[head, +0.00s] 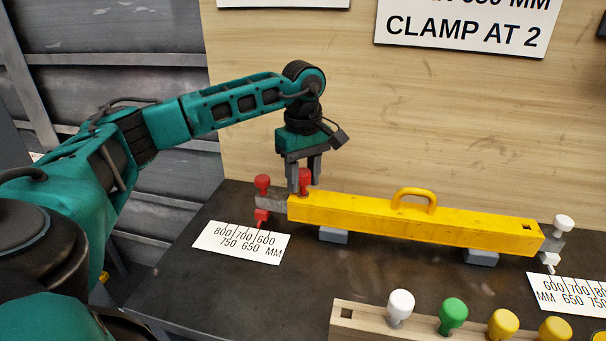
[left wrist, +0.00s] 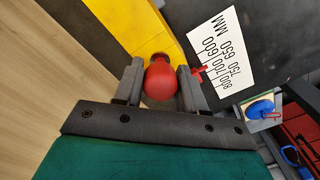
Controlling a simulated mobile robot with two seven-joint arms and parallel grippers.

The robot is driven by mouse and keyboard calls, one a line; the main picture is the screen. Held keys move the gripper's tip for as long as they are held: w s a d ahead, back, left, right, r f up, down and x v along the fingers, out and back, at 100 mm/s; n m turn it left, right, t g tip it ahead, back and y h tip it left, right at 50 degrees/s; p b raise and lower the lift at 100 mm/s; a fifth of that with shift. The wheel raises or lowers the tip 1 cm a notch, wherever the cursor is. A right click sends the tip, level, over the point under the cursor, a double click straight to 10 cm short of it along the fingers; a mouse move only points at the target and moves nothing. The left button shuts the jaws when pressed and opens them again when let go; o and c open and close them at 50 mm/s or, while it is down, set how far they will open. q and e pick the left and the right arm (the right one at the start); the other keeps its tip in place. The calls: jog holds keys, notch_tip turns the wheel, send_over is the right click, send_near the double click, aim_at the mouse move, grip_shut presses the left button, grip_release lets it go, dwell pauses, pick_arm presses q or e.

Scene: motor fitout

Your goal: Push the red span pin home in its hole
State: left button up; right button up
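The red span pin (head: 305,176) stands upright at the left end of the yellow beam (head: 350,212), its round head above the beam's top face. My left gripper (head: 304,174) points down over it, with one finger on each side of the head. In the left wrist view the red head (left wrist: 160,80) sits between the fingertips (left wrist: 161,88), which appear to touch it on both sides. My right gripper is not in view.
Another red-headed pin (head: 262,184) stands close left on the grey end piece. A scale card (head: 241,242) lies in front. The beam has a raised yellow handle (head: 415,198). A wooden rack (head: 375,325) with several coloured knobs is nearer. A wooden board (head: 440,130) stands behind.

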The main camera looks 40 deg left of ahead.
pick_arm(q)
jog(key=o, duration=0.4)
jog(key=shift+r, duration=0.1)
notch_tip(320, 180, up, 13)
jog(key=shift+f+p, duration=0.1)
jog(key=shift+p, duration=0.45)
dwell(0.4)
